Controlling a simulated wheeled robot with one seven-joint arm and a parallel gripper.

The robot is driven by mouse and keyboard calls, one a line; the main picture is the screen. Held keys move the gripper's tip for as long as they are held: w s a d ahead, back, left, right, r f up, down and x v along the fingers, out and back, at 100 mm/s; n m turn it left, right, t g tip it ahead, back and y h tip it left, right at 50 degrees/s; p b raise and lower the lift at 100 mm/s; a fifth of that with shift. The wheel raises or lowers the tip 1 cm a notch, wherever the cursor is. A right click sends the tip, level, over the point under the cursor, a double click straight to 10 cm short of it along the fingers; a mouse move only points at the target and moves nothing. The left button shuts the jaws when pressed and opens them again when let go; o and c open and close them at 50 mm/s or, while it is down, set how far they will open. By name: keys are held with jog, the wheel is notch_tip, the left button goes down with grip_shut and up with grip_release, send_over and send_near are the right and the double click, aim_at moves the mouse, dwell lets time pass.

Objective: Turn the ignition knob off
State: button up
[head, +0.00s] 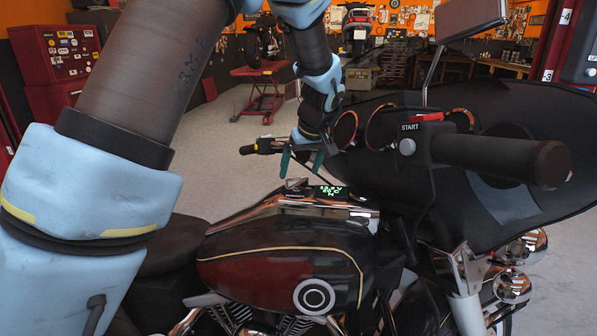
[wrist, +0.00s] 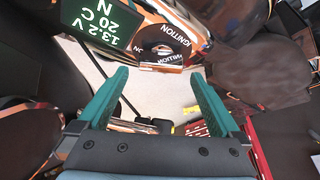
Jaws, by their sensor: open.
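The motorcycle's ignition area shows in the wrist view as a dark round part marked IGNITION (wrist: 163,44). It lies just beyond my gripper's fingertips, roughly centred between them. Its exact turn position is too small to read. Beside it, a lit display (wrist: 108,22) reads 13.2 V, 20 C and N. The display also shows in the head view (head: 327,191) on top of the tank (head: 275,265). My gripper (wrist: 159,75) has two teal fingers spread apart with nothing between them. In the head view my gripper (head: 302,163) hangs above the tank console, apart from it.
The handlebar grip (head: 500,160), START button (head: 407,147), mirror (head: 470,18) and dark fairing (head: 540,125) stand right of my gripper. The far handlebar (head: 262,146) is just left of it. A red lift (head: 258,85) stands behind, with open floor (head: 205,150) at left.

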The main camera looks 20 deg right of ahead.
aim_at(297, 178)
jog(key=shift+x, duration=1.55)
jog(key=c, duration=1.2)
